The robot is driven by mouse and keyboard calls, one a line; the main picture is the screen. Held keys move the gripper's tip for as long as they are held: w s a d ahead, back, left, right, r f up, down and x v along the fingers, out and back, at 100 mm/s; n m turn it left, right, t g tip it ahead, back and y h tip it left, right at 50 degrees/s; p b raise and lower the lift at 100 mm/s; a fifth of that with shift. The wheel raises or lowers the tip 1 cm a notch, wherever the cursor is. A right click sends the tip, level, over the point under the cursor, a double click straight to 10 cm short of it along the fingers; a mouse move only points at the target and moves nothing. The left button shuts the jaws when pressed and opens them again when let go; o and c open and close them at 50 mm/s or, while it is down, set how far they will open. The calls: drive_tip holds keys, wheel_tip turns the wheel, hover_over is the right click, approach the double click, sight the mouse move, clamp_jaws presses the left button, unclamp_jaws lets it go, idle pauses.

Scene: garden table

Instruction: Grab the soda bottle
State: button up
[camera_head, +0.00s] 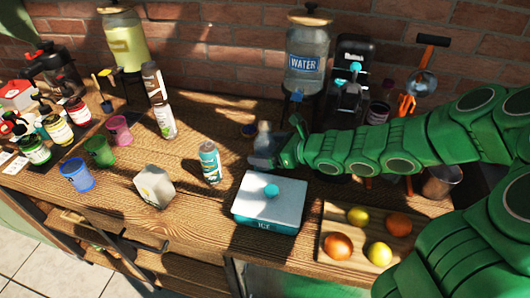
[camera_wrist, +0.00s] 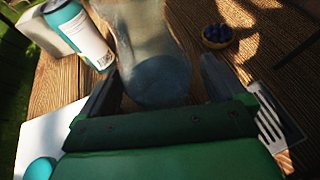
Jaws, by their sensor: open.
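A clear bottle with bluish liquid low inside, likely the soda bottle (camera_head: 264,138), stands on the wooden table by the end of my arm. In the wrist view the clear bottle (camera_wrist: 155,55) fills the upper middle, its lower part between the two fingers. My gripper (camera_head: 280,148) is open around it, also seen in the wrist view (camera_wrist: 158,88). A gap shows beside the bottle on the right finger's side; contact on the left is unclear. Part of the bottle is hidden by my gripper in the head view.
A teal-and-white can (camera_head: 210,162) and a white ice box (camera_head: 270,203) with a teal knob stand near my gripper. A small bowl of blue berries (camera_wrist: 217,36) and a slotted spatula (camera_wrist: 272,118) lie to the right in the wrist view. A water dispenser (camera_head: 306,55) stands behind.

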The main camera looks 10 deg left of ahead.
drive_tip(key=shift+x, duration=0.9)
drive_tip(key=c, duration=1.4)
drive_tip(key=shift+r, duration=0.2)
